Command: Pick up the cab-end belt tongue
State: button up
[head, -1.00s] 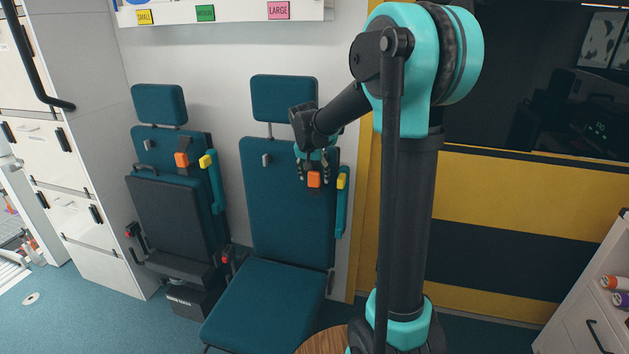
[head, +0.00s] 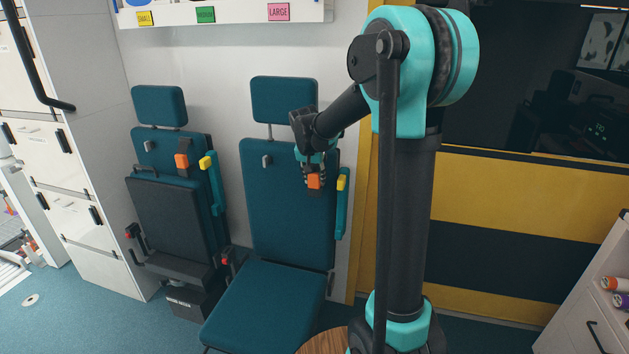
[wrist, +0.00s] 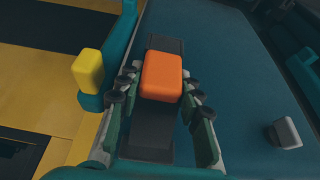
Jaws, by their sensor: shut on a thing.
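A belt tongue with an orange block (head: 314,181) is at the upper right of the nearer teal seat's backrest. In the wrist view the orange block (wrist: 162,76) sits on a dark grey strap or plate (wrist: 153,130). My gripper (head: 314,176) is shut on this tongue, with its fingers on both sides of it. Its fingers also flank the tongue in the wrist view (wrist: 158,92). The tongue is still close against the backrest. A second orange block (head: 182,161) is on the left seat's backrest, apart from my gripper.
A yellow-topped teal holder (head: 342,205) stands at the backrest's right edge, close beside my gripper; its yellow block (wrist: 87,68) shows in the wrist view. A grey hook (head: 266,160) is on the backrest's left. The seat cushion (head: 265,305) below is clear.

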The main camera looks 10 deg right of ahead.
jog(key=shift+r, duration=0.1)
notch_tip(320, 180, up, 20)
dwell(0.5)
jog(key=shift+r, duration=0.1)
jog(key=shift+r, duration=1.3)
